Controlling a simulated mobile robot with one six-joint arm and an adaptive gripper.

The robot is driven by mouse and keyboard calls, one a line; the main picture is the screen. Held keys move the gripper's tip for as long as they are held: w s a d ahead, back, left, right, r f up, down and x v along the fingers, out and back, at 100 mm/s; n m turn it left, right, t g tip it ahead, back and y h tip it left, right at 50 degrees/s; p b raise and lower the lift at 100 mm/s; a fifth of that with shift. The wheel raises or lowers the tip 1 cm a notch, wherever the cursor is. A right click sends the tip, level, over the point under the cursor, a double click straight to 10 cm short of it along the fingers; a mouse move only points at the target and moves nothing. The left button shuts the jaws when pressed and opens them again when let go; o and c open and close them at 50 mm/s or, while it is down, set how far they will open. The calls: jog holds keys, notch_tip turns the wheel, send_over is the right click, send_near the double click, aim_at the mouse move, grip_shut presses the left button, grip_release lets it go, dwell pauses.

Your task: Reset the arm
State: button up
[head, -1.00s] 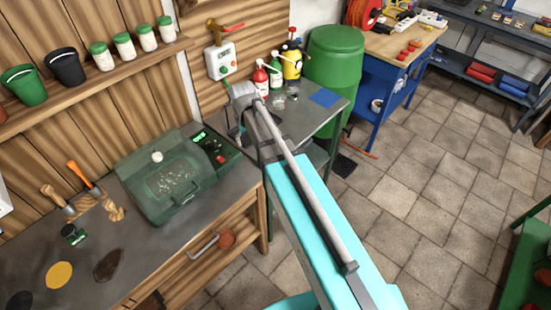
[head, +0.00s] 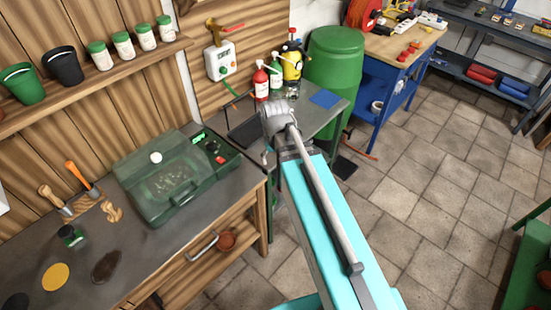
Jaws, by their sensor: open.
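My arm reaches up from the bottom middle of the head view, and its grey wrist end is over the small grey side table (head: 325,120). Only a small part of my gripper (head: 267,154) shows, just below the wrist, at the gap between the workbench and the side table. The rest of it is hidden by the arm. It is open, and I see nothing held in it.
The workbench (head: 135,250) at left carries a green clear-lidded box (head: 170,180), tools and coloured spots. A green barrel (head: 336,65) stands behind.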

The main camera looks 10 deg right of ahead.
dwell(0.3)
jog(key=shift+m, duration=0.3)
jog(key=s+d, duration=0.1)
jog(key=s, duration=0.1)
jog(key=s+d, duration=0.1)
jog(key=s, duration=0.1)
jog(key=shift+d+f, duration=0.15)
jog(key=shift+d, duration=0.05)
